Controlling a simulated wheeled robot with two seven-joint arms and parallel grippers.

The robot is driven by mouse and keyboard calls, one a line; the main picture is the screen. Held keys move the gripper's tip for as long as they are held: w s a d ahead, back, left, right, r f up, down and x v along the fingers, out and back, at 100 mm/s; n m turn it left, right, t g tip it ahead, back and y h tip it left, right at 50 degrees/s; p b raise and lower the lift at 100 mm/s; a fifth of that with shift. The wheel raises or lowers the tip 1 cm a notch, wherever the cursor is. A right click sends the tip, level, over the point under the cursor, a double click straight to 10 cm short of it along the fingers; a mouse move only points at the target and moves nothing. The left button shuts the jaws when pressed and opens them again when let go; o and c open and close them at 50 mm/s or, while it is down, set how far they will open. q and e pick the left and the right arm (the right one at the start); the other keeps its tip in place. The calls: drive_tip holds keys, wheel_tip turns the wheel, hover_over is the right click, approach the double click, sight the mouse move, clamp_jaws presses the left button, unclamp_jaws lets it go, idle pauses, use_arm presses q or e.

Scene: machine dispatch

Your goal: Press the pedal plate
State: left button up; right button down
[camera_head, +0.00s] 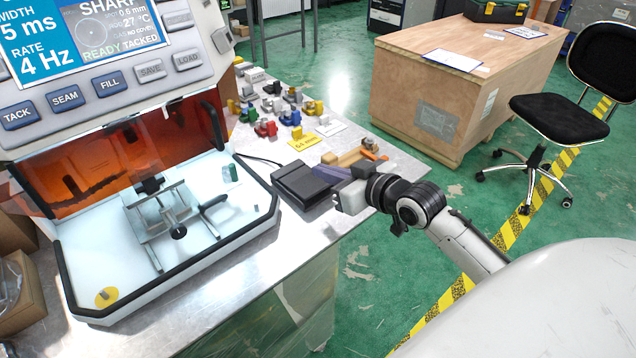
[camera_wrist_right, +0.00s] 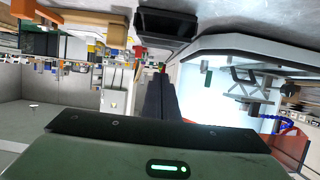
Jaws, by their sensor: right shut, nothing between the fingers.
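The pedal (camera_head: 298,182) is a black box-like unit with a sloped top plate, lying on the metal bench to the right of the white machine. It also shows upside down at the top of the right wrist view (camera_wrist_right: 166,22). My right gripper (camera_head: 326,183) comes in from the right, its fingers shut and empty, close beside the pedal's right side. In the right wrist view the closed dark fingers (camera_wrist_right: 158,98) point towards the pedal. I cannot tell whether they touch it. My left gripper is in neither view.
The white machine (camera_head: 250,225) with an orange shield holds a metal fixture (camera_head: 170,215). Several small coloured parts (camera_head: 270,108) and a yellow label (camera_head: 304,142) lie behind the pedal. An orange-handled tool (camera_head: 372,154) lies behind my gripper. A wooden crate (camera_head: 440,120) and chair (camera_head: 560,118) stand farther off.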

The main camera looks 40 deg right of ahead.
sight(318, 191)
drive_tip(key=x, duration=0.3)
drive_tip(key=shift+w+f, duration=0.2)
drive_tip(key=shift+f, duration=0.1)
drive_tip(key=shift+s+f, duration=0.2)
drive_tip(key=shift+f, duration=0.65)
drive_tip(key=shift+s+f, duration=0.15)
drive_tip(key=shift+f, duration=0.75)
